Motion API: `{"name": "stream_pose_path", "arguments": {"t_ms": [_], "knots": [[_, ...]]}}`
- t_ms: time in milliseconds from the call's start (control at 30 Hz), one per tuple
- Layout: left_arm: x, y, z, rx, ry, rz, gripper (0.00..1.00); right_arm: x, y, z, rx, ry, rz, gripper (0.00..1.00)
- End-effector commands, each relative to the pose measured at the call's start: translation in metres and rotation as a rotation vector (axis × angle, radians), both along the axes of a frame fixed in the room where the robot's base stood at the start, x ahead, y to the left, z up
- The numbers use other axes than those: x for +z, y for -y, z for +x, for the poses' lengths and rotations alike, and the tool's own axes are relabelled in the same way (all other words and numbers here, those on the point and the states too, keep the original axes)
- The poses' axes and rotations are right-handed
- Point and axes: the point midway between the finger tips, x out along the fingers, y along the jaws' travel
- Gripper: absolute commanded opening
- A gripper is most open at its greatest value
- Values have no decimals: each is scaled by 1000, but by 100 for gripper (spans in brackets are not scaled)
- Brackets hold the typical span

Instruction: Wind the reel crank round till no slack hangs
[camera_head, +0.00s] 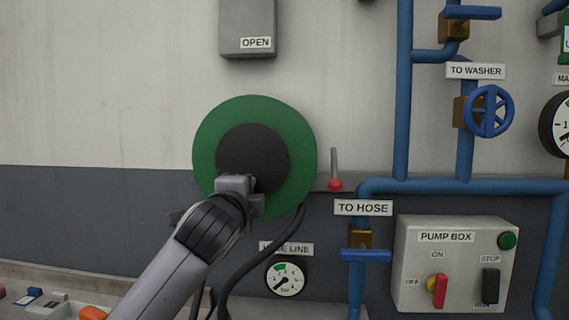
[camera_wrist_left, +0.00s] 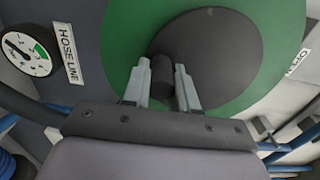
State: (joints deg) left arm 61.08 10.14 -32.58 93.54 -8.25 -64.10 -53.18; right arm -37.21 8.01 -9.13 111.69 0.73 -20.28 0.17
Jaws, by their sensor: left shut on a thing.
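The reel is a green disc (camera_head: 207,142) with a black hub (camera_head: 253,150), mounted on the wall left of the pipes. It also shows large in the left wrist view (camera_wrist_left: 255,92). My left gripper (camera_head: 240,188) reaches the lower part of the hub. In the left wrist view its two fingers (camera_wrist_left: 160,84) are shut on the dark crank handle (camera_wrist_left: 162,72), one on each side. A black hose (camera_head: 262,262) hangs from the reel's lower right and curves down to the left. My right gripper does not show.
A hose line gauge (camera_head: 285,279) sits below the reel. A red-tipped lever (camera_head: 335,184) and blue pipes (camera_head: 402,100) are close on the right. The pump box (camera_head: 457,265) is at lower right. A grey box labelled OPEN (camera_head: 247,22) is above. The wall left of the reel is clear.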

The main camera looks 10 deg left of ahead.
Motion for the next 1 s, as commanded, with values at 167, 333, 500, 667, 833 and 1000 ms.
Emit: {"name": "stream_pose_path", "arguments": {"t_ms": [167, 333, 500, 667, 833, 1000], "knots": [[-4, 4, 0, -7, -7, 3, 0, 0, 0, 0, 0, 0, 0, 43], [-3, 5, 0, -7, -7, 3, 0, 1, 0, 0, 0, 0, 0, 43], [-1, 13, 0, -7, -8, 3, 0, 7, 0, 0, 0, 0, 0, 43], [-1, 18, 0, -6, -6, 2, 0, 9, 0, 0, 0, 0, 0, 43], [0, 18, 0, -7, -4, 1, 0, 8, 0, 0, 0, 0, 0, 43], [2, 20, 0, -8, -3, 1, 0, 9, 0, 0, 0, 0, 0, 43]]}}
